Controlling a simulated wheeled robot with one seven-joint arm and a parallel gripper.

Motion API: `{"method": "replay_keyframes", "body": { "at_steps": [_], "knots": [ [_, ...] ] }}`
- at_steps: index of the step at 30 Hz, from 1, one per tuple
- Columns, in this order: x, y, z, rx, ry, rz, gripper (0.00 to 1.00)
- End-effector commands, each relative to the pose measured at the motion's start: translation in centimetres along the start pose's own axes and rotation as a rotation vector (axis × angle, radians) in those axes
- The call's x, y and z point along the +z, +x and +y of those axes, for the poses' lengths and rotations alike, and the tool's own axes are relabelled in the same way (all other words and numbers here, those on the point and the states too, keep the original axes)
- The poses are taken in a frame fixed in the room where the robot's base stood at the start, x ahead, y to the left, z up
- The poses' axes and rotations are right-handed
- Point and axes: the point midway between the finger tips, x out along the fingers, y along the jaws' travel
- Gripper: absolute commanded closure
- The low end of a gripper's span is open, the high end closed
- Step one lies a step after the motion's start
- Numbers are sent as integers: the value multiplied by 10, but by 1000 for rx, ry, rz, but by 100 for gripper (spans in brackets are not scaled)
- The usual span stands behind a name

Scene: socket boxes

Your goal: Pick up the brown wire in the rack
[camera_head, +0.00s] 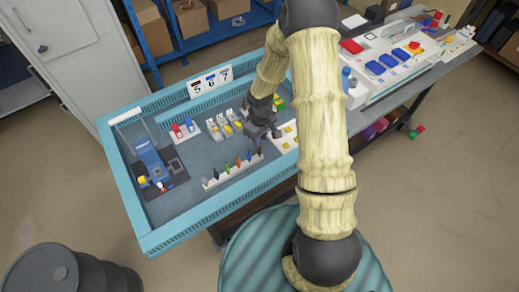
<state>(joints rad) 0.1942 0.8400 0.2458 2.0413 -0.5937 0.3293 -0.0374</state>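A narrow pale rack (232,172) stands near the front of the teal-edged bench tray, with several small coloured upright pieces in a row. The pieces look like wires or plugs, but they are too small for me to tell for certain which one is brown. My gripper (264,132) hangs over the tray, just beyond the right end of the rack and apparently above it.
A blue device (148,158) sits at the left end. A number sign (210,80) stands at the back. The tray's raised rim (200,232) borders the front. Bare tray floor lies left of the rack.

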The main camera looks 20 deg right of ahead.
Motion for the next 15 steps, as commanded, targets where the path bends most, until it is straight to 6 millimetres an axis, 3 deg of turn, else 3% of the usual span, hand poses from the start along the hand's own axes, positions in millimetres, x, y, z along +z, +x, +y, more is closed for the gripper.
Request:
{"method": "replay_keyframes", "body": {
  "at_steps": [5,15],
  "knots": [
    [0,17,0,-1,-1,-1,73],
    [0,19,0,0,0,0,73]
  ]
}}
